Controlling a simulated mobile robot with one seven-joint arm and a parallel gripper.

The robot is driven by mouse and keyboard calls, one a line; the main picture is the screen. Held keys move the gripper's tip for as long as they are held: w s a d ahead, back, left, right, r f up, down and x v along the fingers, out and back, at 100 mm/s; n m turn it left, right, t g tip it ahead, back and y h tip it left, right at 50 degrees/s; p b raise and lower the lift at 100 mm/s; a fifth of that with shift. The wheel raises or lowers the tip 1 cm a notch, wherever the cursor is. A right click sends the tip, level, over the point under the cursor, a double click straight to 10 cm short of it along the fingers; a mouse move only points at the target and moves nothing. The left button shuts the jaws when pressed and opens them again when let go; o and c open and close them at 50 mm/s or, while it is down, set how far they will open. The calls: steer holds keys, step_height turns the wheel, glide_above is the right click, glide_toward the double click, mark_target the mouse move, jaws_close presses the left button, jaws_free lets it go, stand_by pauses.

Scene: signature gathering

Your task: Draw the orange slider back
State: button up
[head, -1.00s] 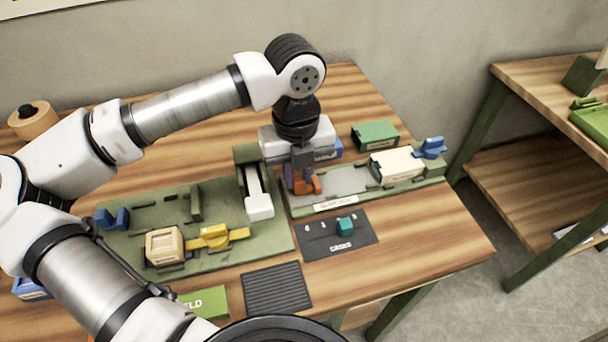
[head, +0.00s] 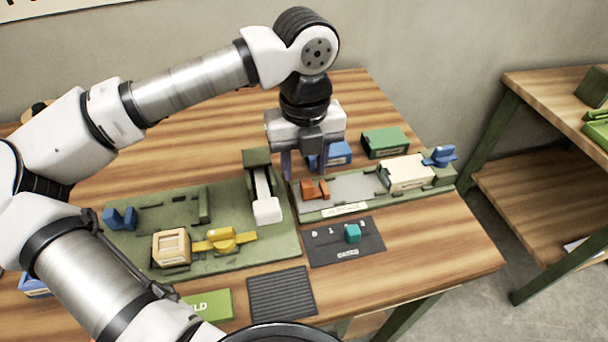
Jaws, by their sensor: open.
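The orange slider (head: 314,189) sits at the left end of the grey track (head: 350,184) on the right-hand green fixture (head: 395,193). My gripper (head: 305,172) is open above and slightly behind the slider, pointing down. Its two purplish fingers are spread apart, one on the left and one on the right. The fingers appear clear of the slider, though their exact depth is hard to tell. A cream block (head: 407,172) and a blue piece (head: 440,156) are at the right end of the same fixture.
A green box (head: 385,143) and a blue box (head: 336,154) stand behind the fixture. A dark panel with a teal knob (head: 352,233) lies in front.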

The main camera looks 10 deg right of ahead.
mark_target(304, 184)
step_height(304, 184, up, 10)
steer(key=shift+b, duration=0.45)
